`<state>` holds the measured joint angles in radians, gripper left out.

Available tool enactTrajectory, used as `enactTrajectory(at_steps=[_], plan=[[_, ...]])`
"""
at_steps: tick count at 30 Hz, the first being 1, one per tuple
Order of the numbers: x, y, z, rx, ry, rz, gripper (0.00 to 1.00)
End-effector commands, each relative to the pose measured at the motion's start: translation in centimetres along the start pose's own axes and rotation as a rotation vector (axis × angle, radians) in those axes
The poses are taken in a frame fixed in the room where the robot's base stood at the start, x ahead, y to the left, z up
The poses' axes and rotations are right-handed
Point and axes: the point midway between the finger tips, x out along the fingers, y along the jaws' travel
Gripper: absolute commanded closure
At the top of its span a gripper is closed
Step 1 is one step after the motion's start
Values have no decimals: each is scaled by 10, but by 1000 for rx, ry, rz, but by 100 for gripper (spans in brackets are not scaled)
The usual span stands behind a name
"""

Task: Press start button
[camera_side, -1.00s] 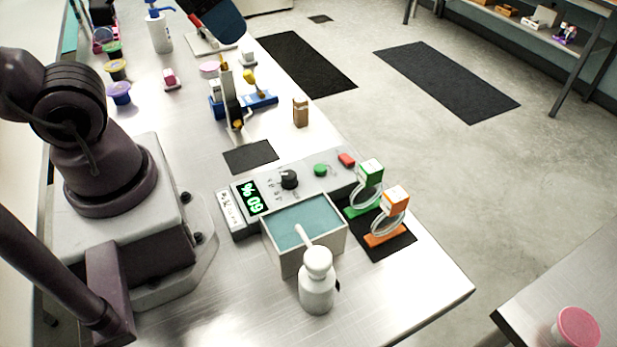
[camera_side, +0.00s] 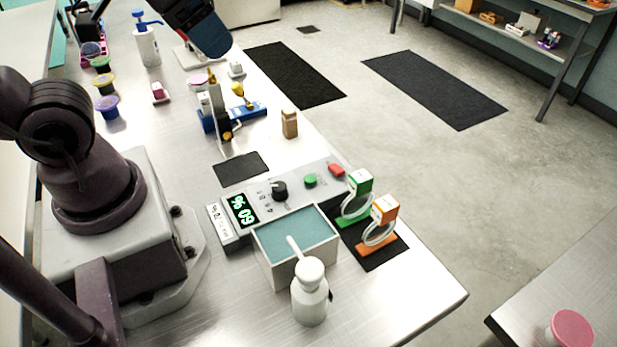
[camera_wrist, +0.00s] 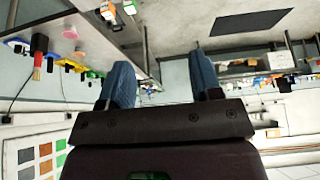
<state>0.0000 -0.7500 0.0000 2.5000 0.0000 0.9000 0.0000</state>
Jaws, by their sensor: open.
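A grey control unit (camera_side: 262,207) stands on the bench in the side view. It has a green round button (camera_side: 310,181), a red button (camera_side: 337,170), a black knob (camera_side: 279,190) and a green-lit display (camera_side: 242,209) that seems to read 60 %. No start label is legible. The unit cannot be made out there.
An open bath of teal liquid (camera_side: 294,228) adjoins the unit's front. A white bottle (camera_side: 310,295) stands before it. Green (camera_side: 358,190) and orange (camera_side: 381,215) tagged rings stand at its right.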

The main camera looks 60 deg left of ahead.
Motion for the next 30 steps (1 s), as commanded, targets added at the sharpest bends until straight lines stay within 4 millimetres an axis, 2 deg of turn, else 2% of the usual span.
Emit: enactTrajectory(at_steps=[9,11,17,30], plan=[[0,0,0,0,0,0,42],[0,0,0,0,0,0,53],[0,0,0,0,0,0,99],[0,0,0,0,0,0,100]])
